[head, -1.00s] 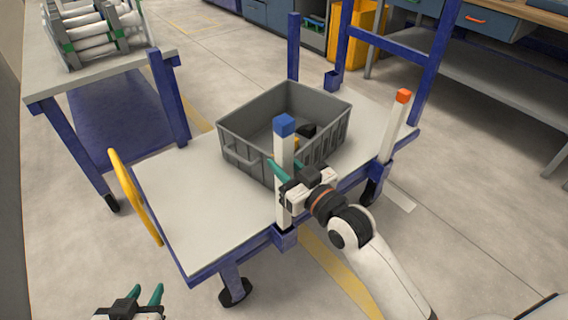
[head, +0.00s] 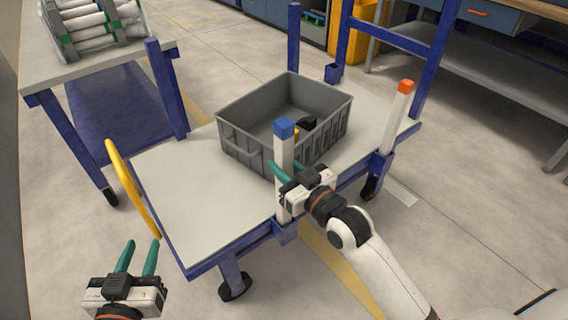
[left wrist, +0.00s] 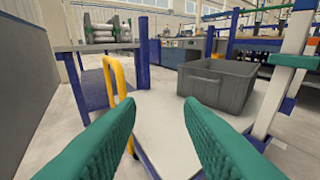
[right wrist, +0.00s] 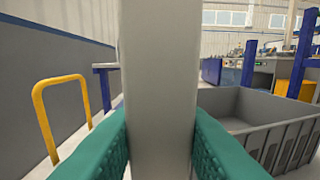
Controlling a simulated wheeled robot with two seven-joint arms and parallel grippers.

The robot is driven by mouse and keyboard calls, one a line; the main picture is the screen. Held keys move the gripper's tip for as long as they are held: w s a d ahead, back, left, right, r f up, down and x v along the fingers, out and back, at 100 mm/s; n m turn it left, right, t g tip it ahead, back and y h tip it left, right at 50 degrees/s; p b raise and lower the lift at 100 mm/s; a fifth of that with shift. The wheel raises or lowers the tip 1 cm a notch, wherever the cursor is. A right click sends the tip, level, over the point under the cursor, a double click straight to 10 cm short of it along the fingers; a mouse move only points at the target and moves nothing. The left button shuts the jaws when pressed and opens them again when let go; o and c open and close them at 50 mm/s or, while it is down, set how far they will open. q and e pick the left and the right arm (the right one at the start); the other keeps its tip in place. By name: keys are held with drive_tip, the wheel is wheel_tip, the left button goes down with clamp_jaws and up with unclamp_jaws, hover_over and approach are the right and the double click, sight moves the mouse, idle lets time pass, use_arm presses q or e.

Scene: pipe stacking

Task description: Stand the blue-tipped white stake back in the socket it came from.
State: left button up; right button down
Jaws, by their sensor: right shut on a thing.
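The blue-tipped white stake (head: 284,153) stands upright at the cart's near edge, its lower end at a blue socket (head: 286,232). I cannot tell how deep it sits there. My right gripper (head: 284,172) is shut on the stake's middle; in the right wrist view the white stake (right wrist: 160,90) fills the space between the green fingers. My left gripper (head: 139,258) is open and empty, off the cart's left side. In the left wrist view its fingers (left wrist: 163,125) are wide apart, with the stake (left wrist: 285,75) at the right.
A grey crate (head: 240,148) with small items inside sits on the cart (head: 190,195). An orange-tipped stake (head: 396,118) stands in the right near corner. A yellow handle (head: 130,185) rises at the cart's left. A table with white pipes (head: 95,30) is at upper left.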

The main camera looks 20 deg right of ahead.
drive_tip(key=shift+f+b, duration=0.3)
drive_tip(key=shift+f, duration=0.3)
use_arm(q)
wheel_tip(320, 180, up, 9)
drive_tip(key=d+t+h+b, duration=0.1)
drive_tip(key=t+h, duration=0.1)
drive_tip(key=t, duration=0.4)
drive_tip(key=shift+s+d+f+b, duration=0.15)
drive_tip(key=shift+s+f+b, duration=0.05)
drive_tip(key=shift+s+b, duration=0.15)
use_arm(e)
drive_tip(key=shift+f, duration=1.6)
drive_tip(key=c, duration=1)
unclamp_jaws()
drive_tip(key=shift+c, duration=0.2)
drive_tip(key=shift+f, duration=0.1)
